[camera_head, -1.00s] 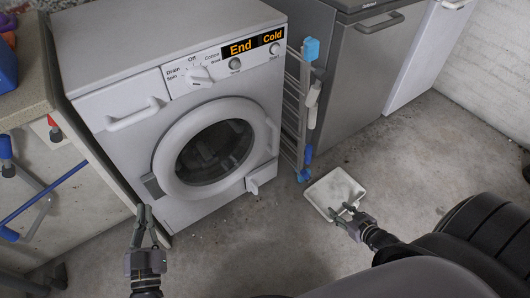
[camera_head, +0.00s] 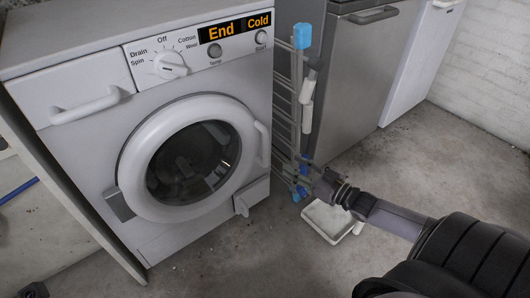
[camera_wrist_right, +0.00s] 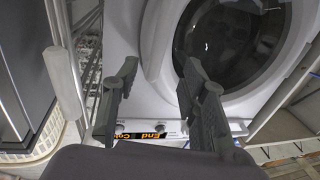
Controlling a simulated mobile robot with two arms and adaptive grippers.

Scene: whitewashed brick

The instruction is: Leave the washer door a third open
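The white washer (camera_head: 75,160) stands at the left of the head view, its display lit "End" and "Cold". Its round door (camera_head: 130,160), with a white rim and dark glass, looks closed. The curved door handle (camera_head: 262,145) is on the door's right side. My right gripper (camera_head: 311,168) is right of the handle, in front of the rack. In the right wrist view, upside down, my right gripper (camera_wrist_right: 160,68) is open and empty, its fingers spread before the washer front and door rim (camera_wrist_right: 160,30). Contact cannot be told.
A folded rack (camera_head: 296,100) with blue ends stands close at the washer's right. A white tray (camera_head: 328,222) lies on the floor below my right arm. A grey appliance (camera_head: 362,75) stands behind the rack. The floor before the washer is clear.

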